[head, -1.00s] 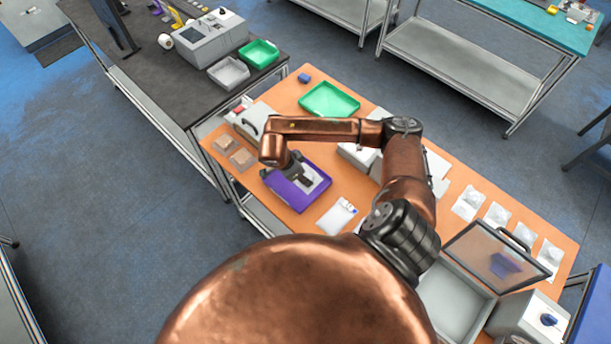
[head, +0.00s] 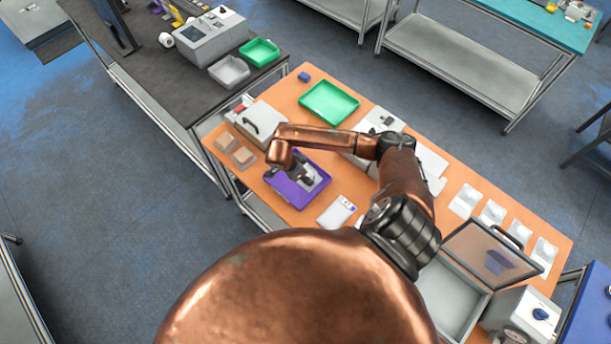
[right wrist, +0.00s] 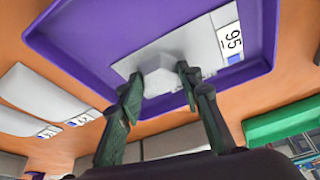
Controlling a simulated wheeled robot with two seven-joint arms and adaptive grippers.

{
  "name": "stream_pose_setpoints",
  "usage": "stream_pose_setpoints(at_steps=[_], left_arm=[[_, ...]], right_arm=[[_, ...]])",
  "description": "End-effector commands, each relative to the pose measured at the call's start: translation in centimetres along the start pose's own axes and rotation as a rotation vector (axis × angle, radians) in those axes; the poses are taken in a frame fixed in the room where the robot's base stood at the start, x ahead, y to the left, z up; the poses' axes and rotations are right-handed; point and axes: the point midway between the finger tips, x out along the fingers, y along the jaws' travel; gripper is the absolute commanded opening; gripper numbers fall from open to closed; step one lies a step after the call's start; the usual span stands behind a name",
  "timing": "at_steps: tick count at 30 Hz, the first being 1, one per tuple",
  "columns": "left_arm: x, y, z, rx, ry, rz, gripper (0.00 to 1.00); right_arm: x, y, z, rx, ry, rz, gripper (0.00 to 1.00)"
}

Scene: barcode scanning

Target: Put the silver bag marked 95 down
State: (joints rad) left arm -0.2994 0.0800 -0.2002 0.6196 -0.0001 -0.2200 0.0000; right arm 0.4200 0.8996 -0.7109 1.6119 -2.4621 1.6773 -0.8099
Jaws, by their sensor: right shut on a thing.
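The silver bag marked 95 (right wrist: 193,42) lies over the floor of the purple tray (right wrist: 92,52) in the right wrist view, its printed label facing the camera. My right gripper (right wrist: 158,82) has its two fingers on either side of a raised fold of the bag and is shut on it. In the head view my right gripper (head: 304,178) is low over the purple tray (head: 289,193), and my arm partly hides the bag. Whether the bag's underside fully touches the tray is hard to tell. My left gripper is in neither view.
Another pale bag (head: 337,211) lies right of the purple tray. Brown boxes (head: 243,157) and a grey handled case (head: 262,125) stand to the left. A green tray (head: 329,103) is behind. Several pale bags and an open lidded box (head: 452,297) are at the right.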

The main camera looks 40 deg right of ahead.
Motion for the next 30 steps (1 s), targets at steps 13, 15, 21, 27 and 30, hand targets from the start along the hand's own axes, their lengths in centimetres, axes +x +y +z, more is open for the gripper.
stream_pose_setpoints(at_steps=[13, 15, 21, 27, 30], left_arm=[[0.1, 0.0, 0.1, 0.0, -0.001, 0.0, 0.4], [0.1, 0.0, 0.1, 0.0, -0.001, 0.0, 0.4], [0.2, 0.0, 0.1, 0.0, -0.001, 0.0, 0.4], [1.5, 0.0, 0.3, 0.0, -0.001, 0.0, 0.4], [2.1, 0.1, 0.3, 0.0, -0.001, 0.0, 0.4]], right_arm=[[0.1, 0.0, 0.0, 0.0, 0.0, 0.0, 0.5], [0.1, 0.0, 0.0, 0.0, 0.0, 0.0, 0.5], [-1.0, -0.2, 0.0, -0.001, -0.001, -0.005, 0.5], [-4.9, -0.2, 0.0, -0.001, 0.0, -0.007, 0.5], [-7.0, -0.2, 0.0, -0.001, 0.0, -0.007, 0.5]])
